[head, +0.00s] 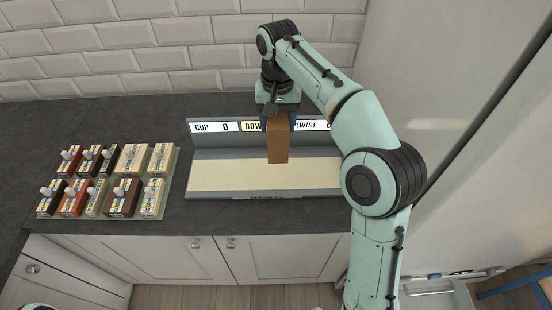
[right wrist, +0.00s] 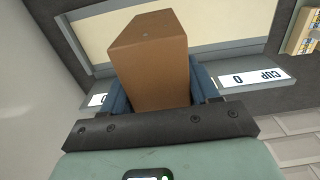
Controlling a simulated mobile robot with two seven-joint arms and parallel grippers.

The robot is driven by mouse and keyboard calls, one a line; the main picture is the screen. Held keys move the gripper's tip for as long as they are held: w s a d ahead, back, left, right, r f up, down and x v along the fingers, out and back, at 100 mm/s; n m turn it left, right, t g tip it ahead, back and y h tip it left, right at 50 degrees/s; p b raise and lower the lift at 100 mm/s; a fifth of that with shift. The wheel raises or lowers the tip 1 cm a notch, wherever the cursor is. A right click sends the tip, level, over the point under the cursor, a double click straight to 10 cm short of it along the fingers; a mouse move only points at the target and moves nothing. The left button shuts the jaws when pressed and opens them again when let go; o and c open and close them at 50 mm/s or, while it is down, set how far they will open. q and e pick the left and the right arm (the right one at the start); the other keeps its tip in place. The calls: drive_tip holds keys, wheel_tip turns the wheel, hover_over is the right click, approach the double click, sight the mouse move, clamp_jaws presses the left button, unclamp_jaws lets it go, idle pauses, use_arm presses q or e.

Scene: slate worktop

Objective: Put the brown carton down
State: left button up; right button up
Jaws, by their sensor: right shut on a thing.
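The brown carton (head: 278,142) is held upright in my right gripper (head: 278,117), which comes down from above. The carton hangs in front of the back panel of a grey stand (head: 215,143) with a cream base (head: 225,175). In the right wrist view the carton (right wrist: 152,62) sits between the two blue fingers of my right gripper (right wrist: 160,88). I cannot tell whether the carton's lower end touches the cream base. The panel's labels read CUP 0, BOW and TWIST; the carton and gripper hide part of them. My left gripper is not in view.
Several small boxes with grey knobs stand on a green tray (head: 104,217) at the left of the dark worktop (head: 60,130). The cream base is bare to the left of the carton. A tiled wall (head: 180,50) rises behind, and a pale tall cabinet (head: 470,110) stands at right.

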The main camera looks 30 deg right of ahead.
wheel_tip(320, 180, down, 6)
drive_tip(key=shift+w+d+f+b, duration=0.15)
drive_tip(key=shift+f+b, duration=0.1)
drive_tip(key=shift+b, duration=0.5)
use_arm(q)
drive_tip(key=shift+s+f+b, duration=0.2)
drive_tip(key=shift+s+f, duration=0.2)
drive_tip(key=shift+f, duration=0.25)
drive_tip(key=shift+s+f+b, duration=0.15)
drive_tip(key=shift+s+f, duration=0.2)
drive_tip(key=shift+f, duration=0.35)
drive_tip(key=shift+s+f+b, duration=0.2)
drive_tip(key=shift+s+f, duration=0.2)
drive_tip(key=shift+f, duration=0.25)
use_arm(e)
drive_tip(key=shift+f, duration=2.6)
drive_tip(key=shift+w+f, duration=0.1)
drive_tip(key=o, duration=1.3)
drive_tip(key=shift+f, duration=0.1)
